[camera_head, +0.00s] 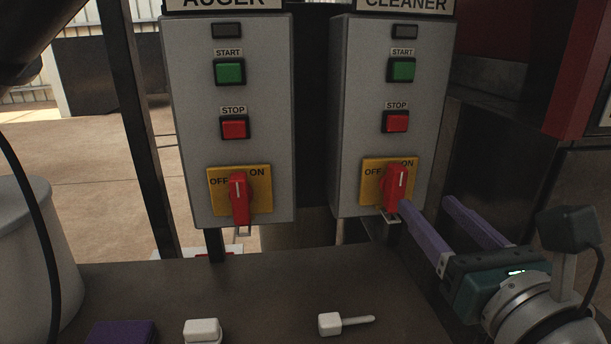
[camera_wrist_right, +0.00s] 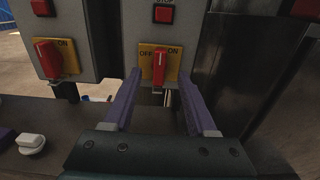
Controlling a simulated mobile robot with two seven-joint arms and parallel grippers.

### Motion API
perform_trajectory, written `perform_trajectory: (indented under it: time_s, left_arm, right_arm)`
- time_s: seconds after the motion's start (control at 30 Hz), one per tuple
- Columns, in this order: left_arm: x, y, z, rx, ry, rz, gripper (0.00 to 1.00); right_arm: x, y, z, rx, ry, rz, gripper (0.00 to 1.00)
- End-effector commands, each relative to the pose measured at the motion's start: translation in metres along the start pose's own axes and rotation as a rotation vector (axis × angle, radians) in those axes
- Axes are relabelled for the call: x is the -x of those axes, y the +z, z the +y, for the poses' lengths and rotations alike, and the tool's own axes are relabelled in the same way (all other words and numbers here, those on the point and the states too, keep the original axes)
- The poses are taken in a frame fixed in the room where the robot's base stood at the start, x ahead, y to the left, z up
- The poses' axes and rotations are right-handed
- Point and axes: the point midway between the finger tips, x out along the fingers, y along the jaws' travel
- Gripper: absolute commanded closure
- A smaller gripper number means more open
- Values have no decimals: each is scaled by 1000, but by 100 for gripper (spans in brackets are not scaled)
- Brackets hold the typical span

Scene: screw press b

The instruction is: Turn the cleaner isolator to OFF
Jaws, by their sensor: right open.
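The CLEANER box (camera_head: 382,115) carries the cleaner isolator, a red handle (camera_head: 393,190) on a yellow plate marked OFF at left and ON at right. The handle's white line is near upright, its top leaning slightly toward ON. In the right wrist view the isolator handle (camera_wrist_right: 159,66) shows between the two fingertips, beyond them. My right gripper (camera_head: 425,201) is open and empty, its purple fingers pointing at the box. In the head view its left finger's tip overlaps the handle's lower right edge; I cannot tell whether they touch. My left gripper is not in view.
The AUGER box (camera_head: 265,110), with a similar red isolator (camera_head: 239,198), stands to the left. A dark shelf (camera_head: 270,285) below holds a purple block (camera_head: 122,332) and two white pieces (camera_head: 203,331) (camera_head: 330,323). A dark machine (camera_head: 500,150) stands at right.

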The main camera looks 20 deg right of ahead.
Motion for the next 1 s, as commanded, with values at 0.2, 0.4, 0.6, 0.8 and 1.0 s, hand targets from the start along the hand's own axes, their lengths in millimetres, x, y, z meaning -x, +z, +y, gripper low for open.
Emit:
perform_trajectory:
  time_s: [0.2,0.4,0.6,0.8,1.0]
  left_arm:
    - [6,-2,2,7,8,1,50]
    - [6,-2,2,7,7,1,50]
    - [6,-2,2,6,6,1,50]
    - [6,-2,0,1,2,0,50]
    - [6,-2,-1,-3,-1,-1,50]
  right_arm:
    - [-42,2,0,2,0,-3,43]
    - [-70,1,0,4,1,-2,43]
    - [-80,1,0,5,0,-1,43]
    - [-81,0,0,5,0,-1,43]
    - [-81,0,0,5,1,-1,60]
